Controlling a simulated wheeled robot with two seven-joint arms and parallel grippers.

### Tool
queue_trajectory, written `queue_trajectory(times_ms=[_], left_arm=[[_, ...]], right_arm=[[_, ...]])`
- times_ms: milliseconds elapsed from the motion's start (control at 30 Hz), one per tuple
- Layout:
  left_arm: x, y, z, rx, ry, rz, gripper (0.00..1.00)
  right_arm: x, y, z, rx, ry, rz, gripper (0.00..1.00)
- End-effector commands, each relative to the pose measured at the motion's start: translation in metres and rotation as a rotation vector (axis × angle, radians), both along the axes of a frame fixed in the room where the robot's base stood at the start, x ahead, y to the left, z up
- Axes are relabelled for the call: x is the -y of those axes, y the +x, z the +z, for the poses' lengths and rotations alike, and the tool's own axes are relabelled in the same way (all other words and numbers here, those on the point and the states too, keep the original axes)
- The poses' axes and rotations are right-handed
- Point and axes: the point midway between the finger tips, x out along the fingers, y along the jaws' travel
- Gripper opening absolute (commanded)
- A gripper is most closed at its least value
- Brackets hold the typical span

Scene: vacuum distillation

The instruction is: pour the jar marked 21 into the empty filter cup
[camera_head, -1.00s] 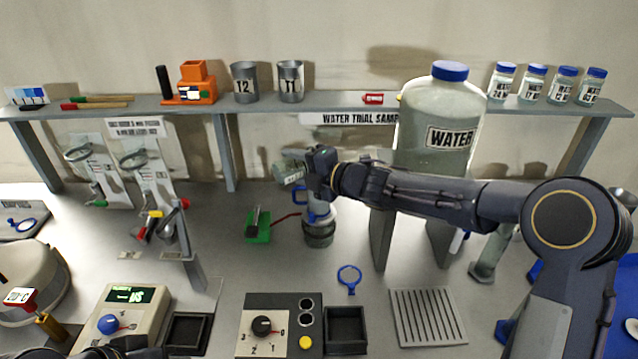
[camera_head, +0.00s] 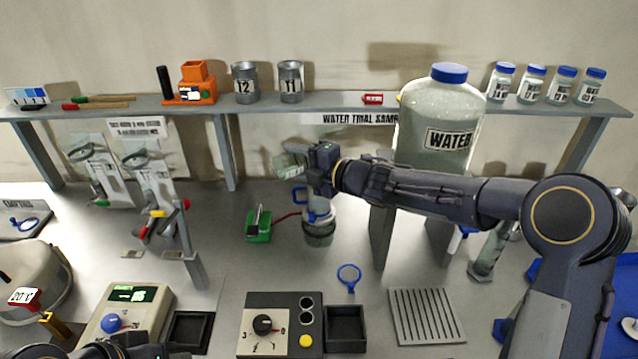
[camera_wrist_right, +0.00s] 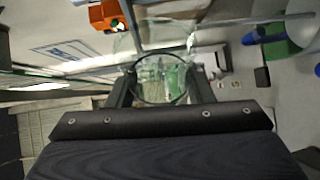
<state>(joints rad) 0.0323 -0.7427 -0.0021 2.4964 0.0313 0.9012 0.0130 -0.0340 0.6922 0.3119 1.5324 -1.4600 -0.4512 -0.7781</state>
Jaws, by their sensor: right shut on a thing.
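My right gripper (camera_head: 312,168) is shut on a clear glass jar (camera_head: 289,164). The jar lies tipped nearly on its side, its far end pointing left. In the right wrist view the jar (camera_wrist_right: 160,80) shows as a round glass outline between the two fingers. No number can be read on it. Just below stands the filter cup assembly (camera_head: 319,207), a pale vessel with a blue handle and a darker, ribbed lower part. My gripper partly hides its top, so I cannot tell whether liquid is passing into it. Part of my left arm (camera_head: 125,348) shows at the bottom edge; its fingers are not clear.
A large WATER bottle (camera_head: 440,125) stands behind my right forearm. The shelf (camera_head: 340,104) carries metal cups and several blue-capped jars (camera_head: 533,84). A green device (camera_head: 258,224) with a red hose sits left of the filter. A blue ring (camera_head: 348,276) lies in front.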

Motion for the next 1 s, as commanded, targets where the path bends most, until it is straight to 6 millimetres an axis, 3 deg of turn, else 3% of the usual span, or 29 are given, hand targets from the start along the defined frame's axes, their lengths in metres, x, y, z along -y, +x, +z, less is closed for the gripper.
queue_trajectory(times_ms=[467,600,667,700,1000], left_arm=[[0.000,0.000,0.005,0.000,0.000,0.000,0.00],[0.000,0.000,-0.052,0.000,0.000,0.000,0.00],[0.000,-0.001,-0.062,-0.002,0.000,-0.001,0.00],[0.000,-0.001,-0.042,-0.003,0.000,-0.001,0.00],[0.000,0.000,-0.026,0.000,0.000,0.000,0.00]], right_arm=[[0.001,0.001,0.006,-0.020,0.036,0.001,0.18],[-0.009,-0.005,-0.051,0.115,-0.180,0.004,0.18],[-0.013,-0.008,-0.058,0.160,-0.253,0.003,0.18],[-0.014,-0.008,-0.038,0.194,-0.304,0.003,0.18],[-0.013,-0.008,-0.028,0.282,-0.455,0.002,0.18]])
